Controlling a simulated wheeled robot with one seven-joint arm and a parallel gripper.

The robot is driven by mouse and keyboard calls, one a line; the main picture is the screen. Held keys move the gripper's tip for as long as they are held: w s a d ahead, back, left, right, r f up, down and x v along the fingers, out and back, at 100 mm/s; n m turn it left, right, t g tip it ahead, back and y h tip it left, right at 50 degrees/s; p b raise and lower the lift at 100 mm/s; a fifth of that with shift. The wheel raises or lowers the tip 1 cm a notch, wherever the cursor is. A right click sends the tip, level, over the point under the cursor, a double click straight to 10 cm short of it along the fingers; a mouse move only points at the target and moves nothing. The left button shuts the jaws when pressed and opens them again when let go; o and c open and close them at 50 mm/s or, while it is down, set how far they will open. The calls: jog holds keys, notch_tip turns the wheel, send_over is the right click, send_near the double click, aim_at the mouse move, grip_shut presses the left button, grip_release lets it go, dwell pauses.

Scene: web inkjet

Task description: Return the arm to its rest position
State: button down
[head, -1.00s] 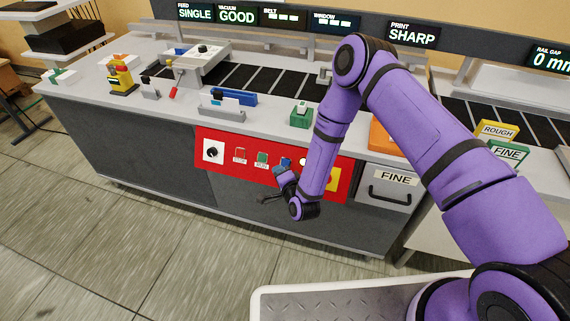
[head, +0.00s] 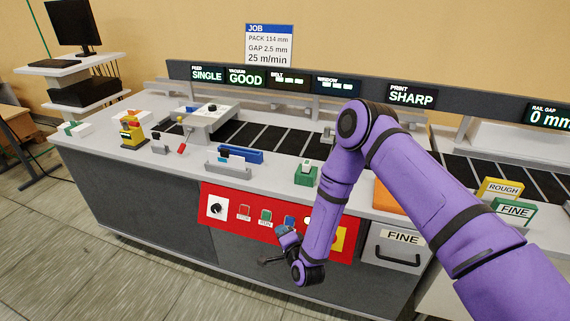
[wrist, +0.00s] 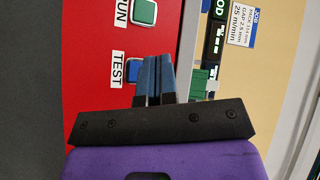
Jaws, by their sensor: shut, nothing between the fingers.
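My purple arm reaches down in front of the console in the head view, with its elbow up. My gripper (head: 284,232) hangs low before the red control panel (head: 223,228), near the blue TEST button (head: 289,221). In the wrist view my gripper (wrist: 155,62) has its two blue-grey fingers together, with nothing between them. The TEST button (wrist: 132,70) shows just left of the fingers there, partly covered, and the green RUN button (wrist: 144,12) is above it. I cannot tell how far the fingertips are from the panel.
The grey console (head: 125,190) carries a yellow device (head: 132,130), a green block (head: 306,173) and a dark slatted belt (head: 275,138). A FINE drawer (head: 395,250) is right of the panel. ROUGH (head: 500,189) and FINE (head: 514,212) blocks stand farther right. Open floor lies front left.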

jog(key=w+d+r+n+g, duration=0.1)
jog(key=w+d+r+n, duration=0.2)
jog(key=r, duration=0.6)
jog(key=w+d+r+n+g, duration=0.2)
jog(key=w+r, duration=0.2)
jog(key=r, duration=0.6)
jog(key=s+d+r+n+g+h, duration=0.15)
jog(key=d+r, duration=0.25)
jog(key=r, duration=0.4)
jog(key=s+d+r+n+h, duration=0.1)
jog(key=s+d+r+n, duration=0.1)
jog(key=d+r, duration=0.45)
jog(key=s+d+r+n+g+h, duration=0.1)
jog(key=s+d+r, duration=0.3)
jog(key=s+r, duration=0.3)
jog(key=s+d+r+g+h, duration=0.1)
jog(key=s+d+r+h, duration=0.1)
jog(key=s+d+r, duration=0.35)
jog(key=s+d+r+g, duration=0.1)
jog(key=s+d+r, duration=0.1)
jog(key=s, duration=0.9)
jog(key=s+d+r+n+g, duration=0.1)
jog(key=s+d+r+g, duration=0.1)
jog(key=s, duration=1)
jog(key=shift+s+d+r+h, duration=0.2)
jog(key=shift+d+r+h, duration=0.25)
jog(key=shift+r, duration=0.25)
